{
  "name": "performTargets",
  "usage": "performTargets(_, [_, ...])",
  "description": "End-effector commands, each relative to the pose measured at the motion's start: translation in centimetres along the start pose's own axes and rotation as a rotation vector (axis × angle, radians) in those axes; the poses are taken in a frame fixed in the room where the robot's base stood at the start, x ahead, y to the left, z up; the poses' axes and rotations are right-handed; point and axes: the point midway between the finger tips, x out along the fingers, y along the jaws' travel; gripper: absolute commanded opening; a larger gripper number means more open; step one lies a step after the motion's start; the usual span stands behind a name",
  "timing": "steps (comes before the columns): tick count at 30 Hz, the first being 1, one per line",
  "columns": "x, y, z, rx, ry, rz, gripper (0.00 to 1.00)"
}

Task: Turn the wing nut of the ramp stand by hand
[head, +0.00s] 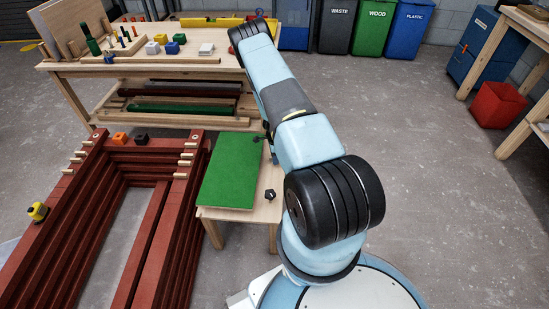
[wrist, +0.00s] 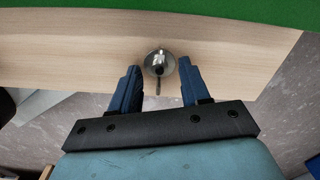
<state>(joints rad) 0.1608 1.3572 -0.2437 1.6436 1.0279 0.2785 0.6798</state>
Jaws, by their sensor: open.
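The wing nut (wrist: 159,64) shows in the wrist view as a round silver piece with a darker centre and a thin part pointing down. It is on the pale wooden face (wrist: 60,55) of the ramp stand, below its green top. My gripper (wrist: 160,69) is open, with one blue finger on each side of the nut and a gap to each. I cannot tell how far the fingertips are from the wood. In the head view the stand's green board (head: 231,170) lies on a low wooden frame. My arm hides most of my gripper there.
A dark knob (head: 270,195) sits at the stand's right edge. Stacked red battens (head: 165,215) stand close on its left. A workbench (head: 150,66) with tools and blocks is behind. Open concrete floor (head: 430,160) lies to the right.

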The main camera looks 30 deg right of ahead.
Motion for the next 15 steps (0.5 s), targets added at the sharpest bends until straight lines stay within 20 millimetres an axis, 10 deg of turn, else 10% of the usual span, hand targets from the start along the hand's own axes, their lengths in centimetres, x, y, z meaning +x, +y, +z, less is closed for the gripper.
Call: performTargets(15, [0.57,-0.03,0.02,0.000,-0.001,0.000,0.36])
